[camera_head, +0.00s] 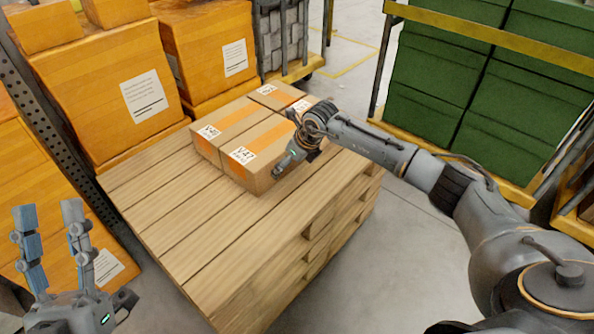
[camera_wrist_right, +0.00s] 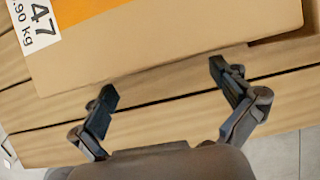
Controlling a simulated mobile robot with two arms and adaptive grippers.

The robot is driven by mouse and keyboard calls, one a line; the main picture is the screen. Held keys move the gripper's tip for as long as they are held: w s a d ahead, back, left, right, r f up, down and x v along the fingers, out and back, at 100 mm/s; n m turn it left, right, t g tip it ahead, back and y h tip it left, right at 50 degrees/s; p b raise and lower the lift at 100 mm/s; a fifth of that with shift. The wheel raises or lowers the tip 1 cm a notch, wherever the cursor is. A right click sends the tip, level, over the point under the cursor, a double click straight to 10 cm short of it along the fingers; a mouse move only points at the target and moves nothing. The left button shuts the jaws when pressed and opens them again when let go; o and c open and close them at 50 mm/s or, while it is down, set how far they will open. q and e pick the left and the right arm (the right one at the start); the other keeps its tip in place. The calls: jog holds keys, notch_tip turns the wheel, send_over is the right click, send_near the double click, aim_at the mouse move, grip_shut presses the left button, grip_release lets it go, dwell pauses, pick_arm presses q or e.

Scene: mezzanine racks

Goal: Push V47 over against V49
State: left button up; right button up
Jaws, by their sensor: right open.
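V47 (camera_head: 262,166) is a brown carton with an orange tape stripe and white label, at the near corner of a carton group on the wooden pallet. Its label shows "47" in the right wrist view, where the carton (camera_wrist_right: 150,45) fills the top. My left gripper (camera_head: 48,212) is open and empty at lower left, away from the cartons.
The wooden pallet stack (camera_head: 190,225) has bare boards in front and left of the cartons. Large orange boxes (camera_head: 105,90) stand along the left and back. Green crates (camera_head: 430,110) stand at the right behind a yellow rail. Grey floor (camera_head: 400,260) shows right of the pallet.

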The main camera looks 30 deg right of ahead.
jog(key=shift+s+d+p, duration=0.2)
jog(key=shift+s+p, duration=0.1)
jog(key=shift+s, duration=0.1)
jog(key=shift+s+d+p, duration=0.2)
jog(key=shift+s+p, duration=0.1)
jog(key=shift+s, duration=0.1)
jog(key=shift+s+d, duration=0.15)
jog(key=shift+s, duration=0.25)
jog(key=shift+r+p, duration=0.25)
jog(key=shift+p, duration=0.2)
pick_arm(q)
jog(key=w+f+g+y+p, duration=0.2)
jog(key=w+f+g+y, duration=0.3)
jog(key=f+g, duration=0.65)
pick_arm(e)
notch_tip(320, 180, up, 2)
jog(key=shift+r, duration=0.1)
pick_arm(q)
jog(key=s+a+f+g+y+p, duration=0.1)
jog(key=s+a+f+g+p, duration=0.2)
jog(key=s+f+g, duration=0.3)
jog(key=s+a+f+n+g+y+p, duration=0.1)
jog(key=s+a+f+g+p, duration=0.3)
jog(key=s+f, duration=0.5)
notch_tip(320, 180, down, 3)
jog(key=shift+f+g, duration=0.1)
jog(key=shift+g, duration=0.75)
pick_arm(e)
notch_tip(320, 180, up, 10)
jog(key=shift+r, duration=0.2)
